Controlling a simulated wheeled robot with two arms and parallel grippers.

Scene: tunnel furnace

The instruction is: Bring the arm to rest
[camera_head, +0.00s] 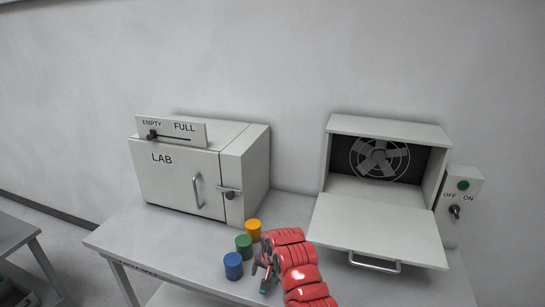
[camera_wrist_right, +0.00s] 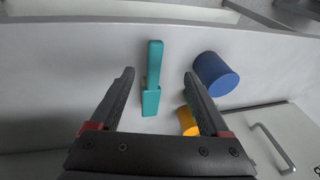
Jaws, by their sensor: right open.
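My right arm is red and reaches in at the bottom middle of the head view. Its gripper (camera_head: 262,264) is over the table beside the coloured cylinders. In the right wrist view my right gripper (camera_wrist_right: 160,74) is open, with its two dark fingers spread and nothing held between them. A teal tool with a flat handle (camera_wrist_right: 152,75) shows between and beyond the fingers, apart from them. It is partly hidden behind the gripper in the head view. My left gripper is not in view.
Blue (camera_head: 233,266), green (camera_head: 243,245) and orange (camera_head: 253,230) cylinders stand left of the gripper. A closed LAB box (camera_head: 178,180) stands at the left. An open furnace (camera_head: 385,130) with a lowered door (camera_head: 375,228) and a switch box (camera_head: 459,190) stand at the right.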

